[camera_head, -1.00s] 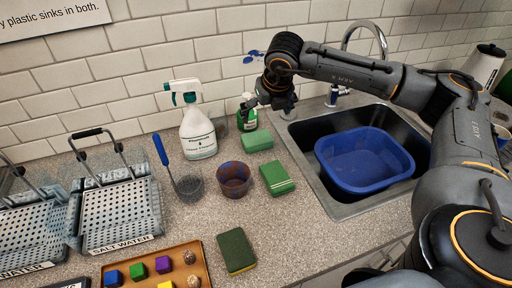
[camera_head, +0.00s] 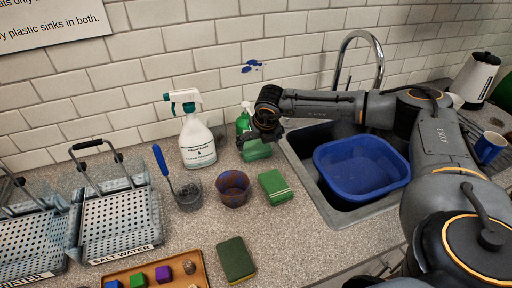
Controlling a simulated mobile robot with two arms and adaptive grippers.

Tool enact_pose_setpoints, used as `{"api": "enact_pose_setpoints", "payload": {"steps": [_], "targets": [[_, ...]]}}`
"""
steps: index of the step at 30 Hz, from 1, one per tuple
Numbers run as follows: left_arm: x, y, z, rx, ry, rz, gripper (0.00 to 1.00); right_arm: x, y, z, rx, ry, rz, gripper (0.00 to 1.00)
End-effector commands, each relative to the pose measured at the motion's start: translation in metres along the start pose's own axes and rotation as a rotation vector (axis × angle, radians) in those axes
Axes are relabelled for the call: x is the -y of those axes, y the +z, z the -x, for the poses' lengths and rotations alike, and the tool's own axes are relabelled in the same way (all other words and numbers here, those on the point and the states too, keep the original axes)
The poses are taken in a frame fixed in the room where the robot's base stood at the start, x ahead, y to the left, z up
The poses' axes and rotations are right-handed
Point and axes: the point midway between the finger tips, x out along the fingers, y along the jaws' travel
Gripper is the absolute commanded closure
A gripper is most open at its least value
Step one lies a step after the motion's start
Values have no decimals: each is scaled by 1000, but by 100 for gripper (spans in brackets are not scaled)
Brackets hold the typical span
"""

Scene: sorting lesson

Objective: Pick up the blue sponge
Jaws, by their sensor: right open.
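I see no sponge that is plainly blue. A green block like a sponge (camera_head: 257,151) lies by the wall, partly behind my right gripper. A second green block with pale stripes (camera_head: 275,187) lies nearer, left of the sink. A dark green sponge with a yellow edge (camera_head: 236,260) lies at the front. My right gripper (camera_head: 256,140) is open and empty just above the block by the wall; I cannot tell whether it touches it. My left gripper is out of view.
A spray bottle (camera_head: 197,143) and a green bottle (camera_head: 243,122) stand by the wall. A cup (camera_head: 233,189) and a mesh pot (camera_head: 188,197) stand left of the blocks. A blue basin (camera_head: 362,170) sits in the sink. A tray of cubes (camera_head: 190,254) lies in front.

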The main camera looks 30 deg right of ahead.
Motion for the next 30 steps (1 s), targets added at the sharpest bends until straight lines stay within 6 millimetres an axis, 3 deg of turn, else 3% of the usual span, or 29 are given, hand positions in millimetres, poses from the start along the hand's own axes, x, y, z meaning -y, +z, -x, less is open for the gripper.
{"api": "enact_pose_setpoints", "payload": {"steps": [3, 9, 15, 20, 30], "targets": [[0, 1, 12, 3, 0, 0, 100, 0, 6, -13, -2, -2, 1, 0], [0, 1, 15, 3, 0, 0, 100, 0, 5, -32, -1, -1, 1, 0], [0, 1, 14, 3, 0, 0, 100, 0, 4, -34, 0, 0, 1, 0], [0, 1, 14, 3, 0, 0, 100, 0, 4, -34, 0, 0, 1, 22], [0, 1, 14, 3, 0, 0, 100, 0, 4, -33, 0, 0, 0, 22]]}}
